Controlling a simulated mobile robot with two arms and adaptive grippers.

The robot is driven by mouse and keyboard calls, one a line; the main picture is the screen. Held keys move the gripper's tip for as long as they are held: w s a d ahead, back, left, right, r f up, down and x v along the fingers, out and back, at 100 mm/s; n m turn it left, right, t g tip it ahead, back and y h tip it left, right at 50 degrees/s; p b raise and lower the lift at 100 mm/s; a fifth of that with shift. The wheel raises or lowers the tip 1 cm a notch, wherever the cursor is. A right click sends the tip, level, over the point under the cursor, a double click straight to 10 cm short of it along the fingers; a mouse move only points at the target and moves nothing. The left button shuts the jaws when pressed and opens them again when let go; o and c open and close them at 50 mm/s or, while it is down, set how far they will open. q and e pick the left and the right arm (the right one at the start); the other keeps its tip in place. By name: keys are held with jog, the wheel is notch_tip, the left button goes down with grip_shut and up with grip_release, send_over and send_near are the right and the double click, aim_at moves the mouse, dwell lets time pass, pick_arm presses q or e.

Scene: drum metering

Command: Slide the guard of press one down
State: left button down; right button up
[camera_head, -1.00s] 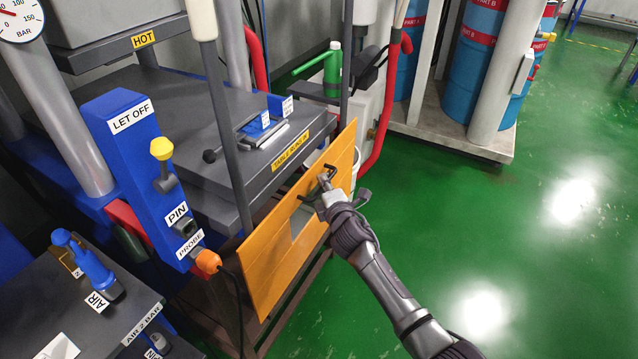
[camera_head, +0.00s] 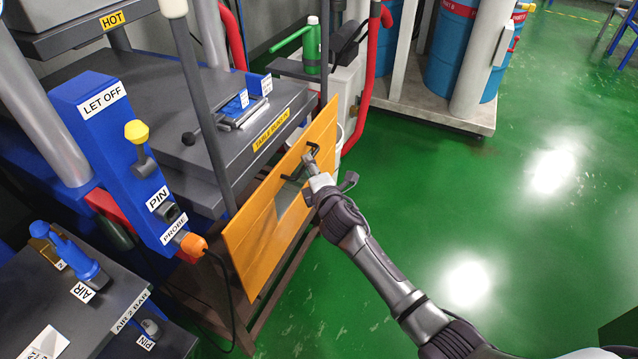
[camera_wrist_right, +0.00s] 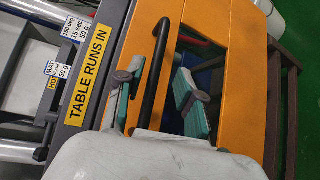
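The guard of press one is an orange panel (camera_head: 262,232) with a window, hanging tilted in the head view between grey upright rods at the press front. A black bar handle (camera_wrist_right: 155,72) runs along it in the right wrist view. My right gripper (camera_head: 309,166) is at this handle, near the guard's upper right part. In the right wrist view its two fingers (camera_wrist_right: 158,88) stand apart, with the handle between them in the picture. I cannot tell whether they touch it. My left gripper is not in view.
The grey press table (camera_head: 150,95) lies behind the guard. A blue LET OFF box (camera_head: 115,150) with a yellow knob stands at left, and a bench (camera_head: 100,320) with air fittings is in front. The green floor (camera_head: 500,200) at right is clear.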

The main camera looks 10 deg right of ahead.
jog(key=v, duration=1)
jog(key=shift+f, duration=0.15)
jog(key=s+d+f+m+g+h+p, duration=0.1)
jog(key=s+d+f+m+g, duration=0.2)
jog(key=s+f, duration=0.55)
jog(key=s+d+f+m+g+p, duration=0.1)
jog(key=s+d+f+m+g, duration=0.2)
jog(key=f, duration=1)
jog(key=s+d+f+m+g+h+p, duration=0.15)
jog(key=s+f+m, duration=0.35)
jog(key=f, duration=0.6)
jog(key=s+d+f+m+g+p, duration=0.1)
jog(key=s+f, duration=0.3)
jog(key=s, duration=0.7)
jog(key=s+d+f+m+g, duration=0.2)
jog(key=s+f+m+g, duration=0.2)
jog(key=s, duration=0.8)
jog(key=s+d+f+m+g+p, duration=0.1)
jog(key=s+f+m+g, duration=0.1)
jog(key=s, duration=1)
notch_tip(320, 180, down, 3)
jog(key=shift+d+r+m+p, duration=0.2)
jog(key=shift+r+m+p, duration=0.1)
jog(key=shift+m, duration=0.2)
